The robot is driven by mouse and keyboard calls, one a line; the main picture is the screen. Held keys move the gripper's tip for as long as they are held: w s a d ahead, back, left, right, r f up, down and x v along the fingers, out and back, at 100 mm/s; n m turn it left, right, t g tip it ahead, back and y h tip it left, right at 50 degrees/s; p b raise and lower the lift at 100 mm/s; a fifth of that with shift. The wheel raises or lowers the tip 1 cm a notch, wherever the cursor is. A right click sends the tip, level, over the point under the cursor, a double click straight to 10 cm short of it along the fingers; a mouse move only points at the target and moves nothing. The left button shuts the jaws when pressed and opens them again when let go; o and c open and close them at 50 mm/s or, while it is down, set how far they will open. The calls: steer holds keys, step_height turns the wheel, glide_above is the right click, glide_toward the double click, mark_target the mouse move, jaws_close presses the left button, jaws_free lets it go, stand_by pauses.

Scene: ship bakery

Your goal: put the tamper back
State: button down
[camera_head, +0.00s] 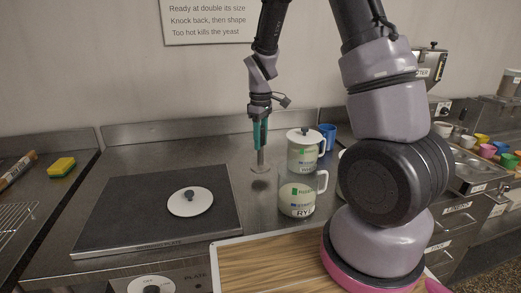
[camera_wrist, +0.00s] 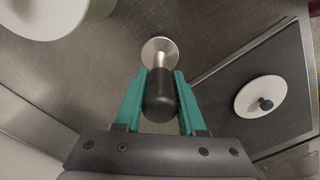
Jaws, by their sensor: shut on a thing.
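The tamper (camera_wrist: 160,98) has a dark rounded handle and a silver shaft with a flat round metal foot. My gripper (camera_wrist: 161,84) has teal fingers and is shut on the tamper's dark handle in the wrist view. In the head view my gripper (camera_head: 260,133) points down at the back of the steel counter, and the tamper (camera_head: 261,163) hangs below it with its foot down. A dark spot shows on the counter just below the foot, which seems to be a little above the surface. No holder for the tamper can be made out.
Right of the tamper stand two white-and-green labelled jugs, the front one (camera_head: 298,195) marked RYE and a lidded one (camera_head: 303,155) behind. A blue mug (camera_head: 328,135) is beyond. Left is a dark hot plate (camera_head: 130,215) with a white lid (camera_head: 190,201). A wooden board (camera_head: 270,265) lies in front.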

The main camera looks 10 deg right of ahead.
steer(key=shift+f, duration=1.5)
steer(key=shift+f, duration=0.1)
steer(key=c, duration=0.5)
jaws_free()
step_height(320, 180, up, 12)
steer(key=shift+r, duration=0.2)
steer(key=s+d+r+m+t+y, duration=0.1)
steer(key=s+d+r+m+t, duration=0.2)
steer(key=s+r+m, duration=0.3)
steer(key=s+d+r+m+t+y, duration=0.1)
steer(key=s+d+r+m+t, duration=0.1)
steer(key=s+r+m+t, duration=0.2)
steer(key=s+r+m, duration=0.3)
steer(key=s+r, duration=0.5)
steer(key=s, duration=0.2)
steer(key=shift+d+r, duration=0.35)
steer(key=shift+d, duration=0.05)
